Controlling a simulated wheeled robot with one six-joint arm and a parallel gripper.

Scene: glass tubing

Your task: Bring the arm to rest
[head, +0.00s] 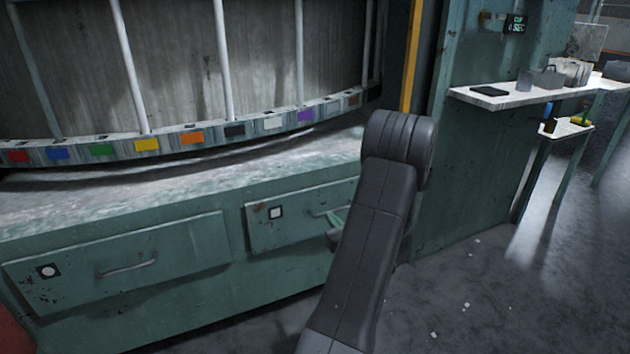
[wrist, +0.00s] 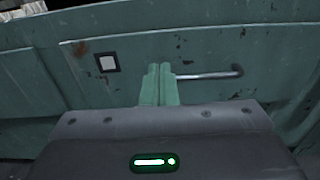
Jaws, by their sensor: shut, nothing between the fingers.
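My gripper (wrist: 160,84) shows in the wrist view as two green fingers, pressed together with nothing between them. It is in front of a green drawer front with a white square marker (wrist: 107,63) and a metal handle (wrist: 212,74). The fingertips overlap the left end of the handle in this view; I cannot tell whether they touch it.
A left drawer (head: 120,262) with a round marker sits beside the right one; both look shut. Above is a curved rack of white tubes with coloured labels (head: 147,145). A shelf (head: 530,92) with small items is at right. The floor (head: 480,300) at right is mostly clear.

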